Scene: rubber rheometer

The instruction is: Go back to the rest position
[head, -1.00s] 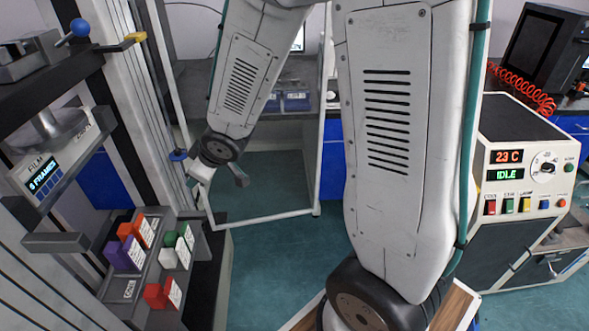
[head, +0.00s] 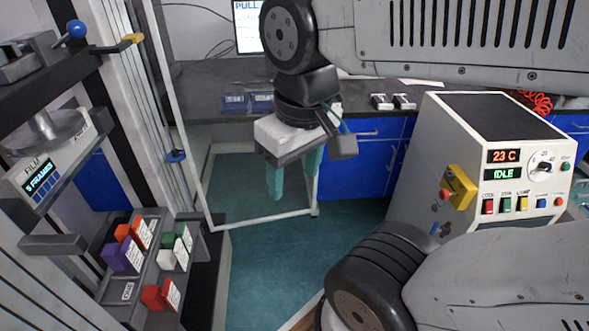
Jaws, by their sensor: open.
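My gripper (head: 291,188) hangs in the middle of the head view, pointing down. Its two teal fingers are apart and nothing is between them. It is in the air in front of the dark bench and above the teal floor, touching nothing that I can see. My arm runs from the right edge of the picture to the gripper, with a second link low on the right.
A rack (head: 136,262) with coloured blocks stands low left, beside a film unit (head: 42,180). A metal-framed clear panel (head: 178,120) stands behind it. A white machine (head: 470,150) reading 23 C and IDLE stands right. Open floor (head: 290,255) lies between.

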